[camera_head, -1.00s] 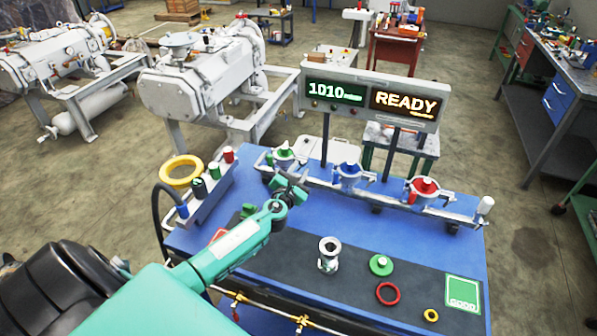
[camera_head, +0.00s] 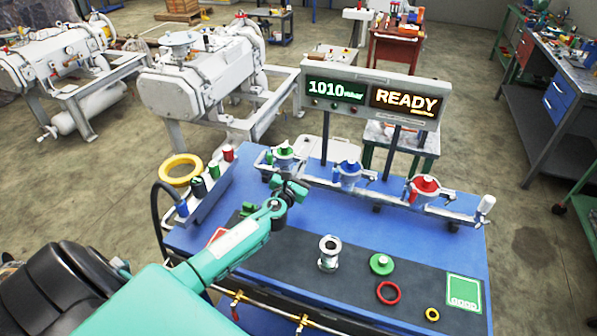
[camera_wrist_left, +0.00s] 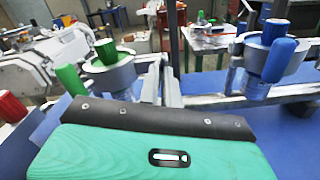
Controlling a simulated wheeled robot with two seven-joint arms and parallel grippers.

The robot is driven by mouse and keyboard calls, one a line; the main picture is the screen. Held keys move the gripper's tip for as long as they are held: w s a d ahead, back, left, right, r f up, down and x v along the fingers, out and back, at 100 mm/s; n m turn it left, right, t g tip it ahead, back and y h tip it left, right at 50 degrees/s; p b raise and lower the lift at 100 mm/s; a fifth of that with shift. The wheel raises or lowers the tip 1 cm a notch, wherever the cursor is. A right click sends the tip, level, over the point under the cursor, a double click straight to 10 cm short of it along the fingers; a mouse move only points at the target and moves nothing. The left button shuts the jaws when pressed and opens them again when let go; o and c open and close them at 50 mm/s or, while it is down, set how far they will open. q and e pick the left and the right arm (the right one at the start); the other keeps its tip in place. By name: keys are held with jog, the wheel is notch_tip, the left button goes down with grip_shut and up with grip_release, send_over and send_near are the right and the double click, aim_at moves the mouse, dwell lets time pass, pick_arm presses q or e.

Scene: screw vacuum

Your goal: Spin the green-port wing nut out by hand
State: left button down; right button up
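The green port (camera_head: 284,153) is the leftmost of the ports on the rail at the back of the blue bench. In the left wrist view, its silver body carries a green cap (camera_wrist_left: 106,52), and a green wing nut (camera_wrist_left: 70,80) stands at its near left side, partly hidden by my gripper's housing. My left gripper (camera_head: 291,190) is in front of and below the green port in the head view, apart from it. Its fingers are small and dark there and hidden in the wrist view, so their opening is unclear. My right gripper is out of view.
The blue port (camera_head: 347,173) and red port (camera_head: 424,189) stand farther right on the rail. A display (camera_head: 372,98) reads 1010 and READY above. A metal fitting (camera_head: 329,253), green disc (camera_head: 381,264), red ring (camera_head: 388,292) and small yellow ring (camera_head: 432,314) lie on the dark mat.

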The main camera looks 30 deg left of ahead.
pick_arm(q)
jog(key=n+b, duration=0.4)
jog(key=n, duration=1.8)
jog(key=shift+b, duration=0.35)
jog(key=shift+r+n, duration=0.1)
jog(key=shift+n, duration=0.2)
jog(key=c, duration=1.6)
grip_release()
